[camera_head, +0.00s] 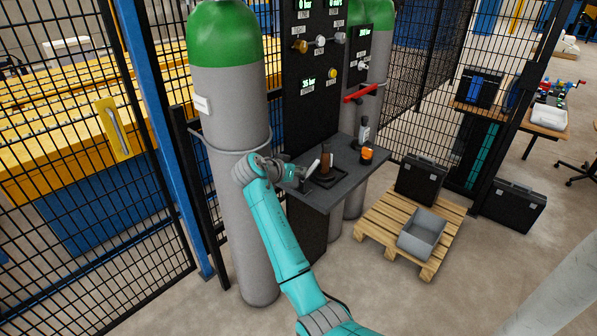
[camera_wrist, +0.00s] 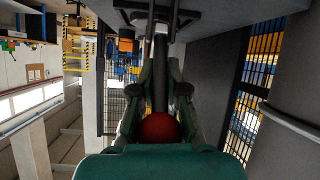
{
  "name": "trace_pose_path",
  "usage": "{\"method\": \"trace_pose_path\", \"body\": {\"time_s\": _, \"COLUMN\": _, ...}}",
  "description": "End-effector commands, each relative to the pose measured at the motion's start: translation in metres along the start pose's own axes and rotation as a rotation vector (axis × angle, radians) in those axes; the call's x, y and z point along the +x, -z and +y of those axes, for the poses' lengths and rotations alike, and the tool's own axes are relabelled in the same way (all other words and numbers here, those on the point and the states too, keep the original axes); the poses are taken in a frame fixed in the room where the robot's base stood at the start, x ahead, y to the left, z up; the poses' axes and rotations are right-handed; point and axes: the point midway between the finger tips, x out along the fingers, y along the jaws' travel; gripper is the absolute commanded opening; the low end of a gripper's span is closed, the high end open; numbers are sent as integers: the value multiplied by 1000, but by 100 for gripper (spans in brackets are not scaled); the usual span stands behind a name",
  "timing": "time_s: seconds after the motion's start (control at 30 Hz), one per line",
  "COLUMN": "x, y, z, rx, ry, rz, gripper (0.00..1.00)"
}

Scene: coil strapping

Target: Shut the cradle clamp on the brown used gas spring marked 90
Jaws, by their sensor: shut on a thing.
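The brown gas spring (camera_head: 326,161) stands upright in a dark cradle (camera_head: 327,178) on the grey shelf. It is small here, and I cannot read its mark. My gripper (camera_head: 304,178) is at the shelf's left part, just left of the cradle. In the wrist view my gripper (camera_wrist: 158,105) is shut on a black clamp lever (camera_wrist: 160,75) with a red ball knob (camera_wrist: 159,128) at its near end. The lever runs between the fingers towards the shelf. The clamp's jaw is too small and partly hidden, so I cannot tell how far it is closed.
The shelf (camera_head: 352,182) also bears an orange-and-black item (camera_head: 367,152) and a grey-black cylinder (camera_head: 364,132) at its right. A tall green-topped gas cylinder (camera_head: 230,160) stands close to my arm. A pallet (camera_head: 375,225) with a grey bin (camera_head: 421,235) is on the floor.

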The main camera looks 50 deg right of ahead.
Motion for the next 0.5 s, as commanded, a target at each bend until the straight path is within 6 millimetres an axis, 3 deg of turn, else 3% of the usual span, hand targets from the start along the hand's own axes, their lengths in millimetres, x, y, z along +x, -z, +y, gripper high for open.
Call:
{"method": "trace_pose_path", "body": {"time_s": 0.47, "x": 2, "y": 3, "z": 3, "rx": 2, "ry": -7, "rz": 4, "gripper": 0}}
{"method": "trace_pose_path", "body": {"time_s": 0.5, "x": 2, "y": 3, "z": 3, "rx": 2, "ry": -7, "rz": 4, "gripper": 22}}
